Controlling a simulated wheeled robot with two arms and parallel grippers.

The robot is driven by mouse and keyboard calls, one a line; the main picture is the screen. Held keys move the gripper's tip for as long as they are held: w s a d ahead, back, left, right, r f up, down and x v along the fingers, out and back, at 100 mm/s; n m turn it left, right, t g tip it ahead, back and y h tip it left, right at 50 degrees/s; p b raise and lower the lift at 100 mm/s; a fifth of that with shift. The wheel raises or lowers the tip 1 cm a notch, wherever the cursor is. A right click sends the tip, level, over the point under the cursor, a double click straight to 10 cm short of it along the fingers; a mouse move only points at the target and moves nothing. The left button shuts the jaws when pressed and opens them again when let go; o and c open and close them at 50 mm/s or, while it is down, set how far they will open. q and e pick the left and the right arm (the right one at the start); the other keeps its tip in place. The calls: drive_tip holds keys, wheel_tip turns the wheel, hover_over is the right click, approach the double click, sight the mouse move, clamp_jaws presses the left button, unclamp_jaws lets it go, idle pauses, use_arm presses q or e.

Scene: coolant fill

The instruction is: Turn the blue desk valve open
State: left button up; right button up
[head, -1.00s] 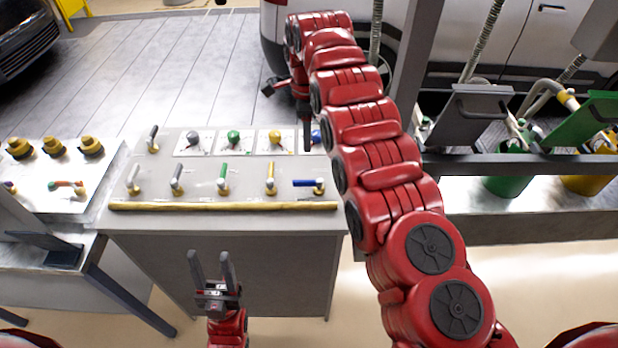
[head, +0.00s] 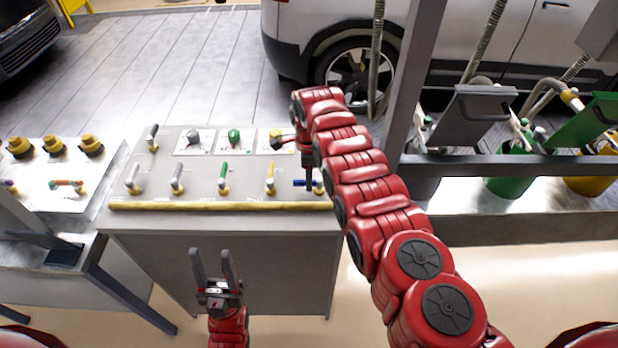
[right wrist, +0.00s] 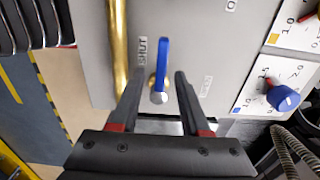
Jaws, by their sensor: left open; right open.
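The blue desk valve (head: 303,183) is at the right end of the front valve row, its lever pointing left in the head view. In the right wrist view the blue lever (right wrist: 163,60) points up from its round metal pivot, beside a "SHUT" label. My right gripper (right wrist: 159,80) is open, with one finger on each side of the valve; I cannot tell whether either finger touches it. In the head view my right gripper (head: 309,176) points down at the valve and partly covers it. My left gripper (head: 213,254) is open and empty in front of the desk.
The grey desk (head: 225,235) has a brass rail (head: 225,206) along its front edge. Green (head: 223,177) and yellow (head: 270,177) valves stand left of the blue one, with grey ones further left. A blue dial knob (right wrist: 283,98) lies right of the valve in the wrist view.

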drive_tip(key=shift+f, duration=0.2)
clamp_jaws()
idle(1.3)
